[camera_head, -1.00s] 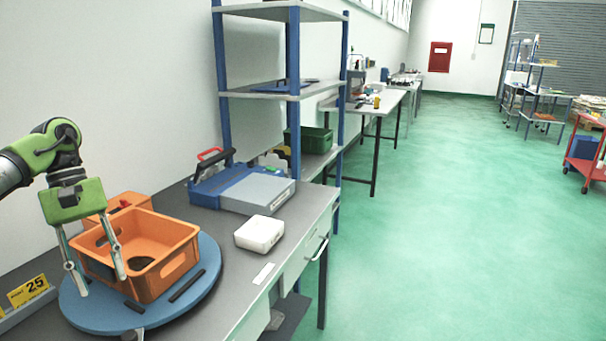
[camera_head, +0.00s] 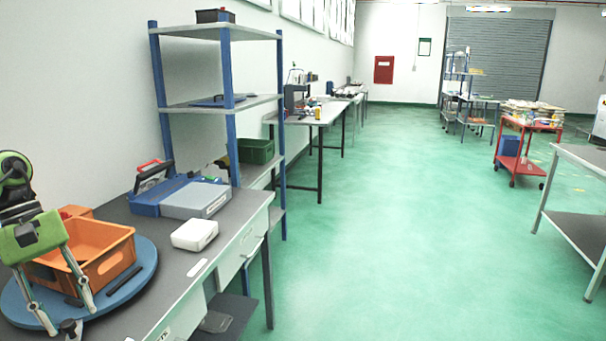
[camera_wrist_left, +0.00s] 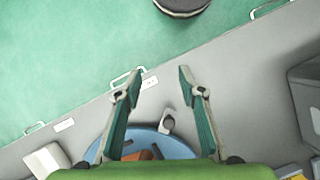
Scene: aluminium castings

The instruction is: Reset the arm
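My left gripper (camera_head: 70,317) is open and empty, with its two fingers apart and pointing down in the head view. It hangs at the near side of an orange crate (camera_head: 105,265), in front of part of it. The crate rests on a round blue turntable (camera_head: 140,282) on the grey workbench (camera_head: 225,248). The left wrist view shows the open fingers (camera_wrist_left: 160,72) with nothing between them, and the turntable (camera_wrist_left: 172,143) partly hidden below them. My right gripper is not in view.
A white box (camera_head: 194,235) and a blue-grey case (camera_head: 195,200) lie on the bench. A blue-post shelf (camera_head: 225,105) holds a green bin (camera_head: 255,151). A red cart (camera_head: 520,165) and a grey table (camera_head: 585,160) stand right. The green floor between is clear.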

